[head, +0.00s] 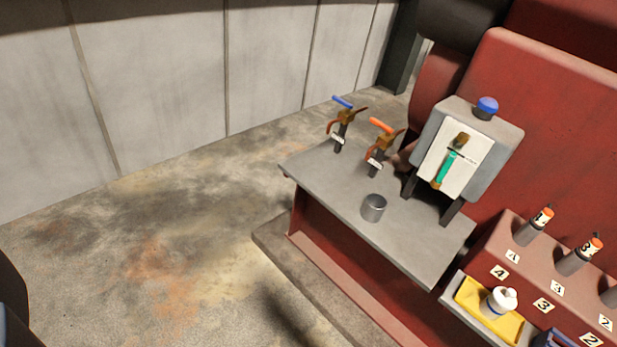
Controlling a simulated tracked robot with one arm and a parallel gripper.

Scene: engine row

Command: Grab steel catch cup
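The steel catch cup (373,208) is a small grey metal cylinder. It stands upright on the grey shelf (325,180), below two valves and to the left of a grey box on legs. Nothing touches the cup. My gripper's fingers do not show in the head view, so I cannot see whether they are open or shut. Dark shapes at the lower left edge are too cropped to identify.
Two brass valves, one with a blue handle (342,102) and one with an orange handle (380,126), rise behind the cup. The grey box (505,135) carries a blue knob (487,107). A white bottle (499,302) stands on a yellow tray at lower right. Open floor (170,260) lies left.

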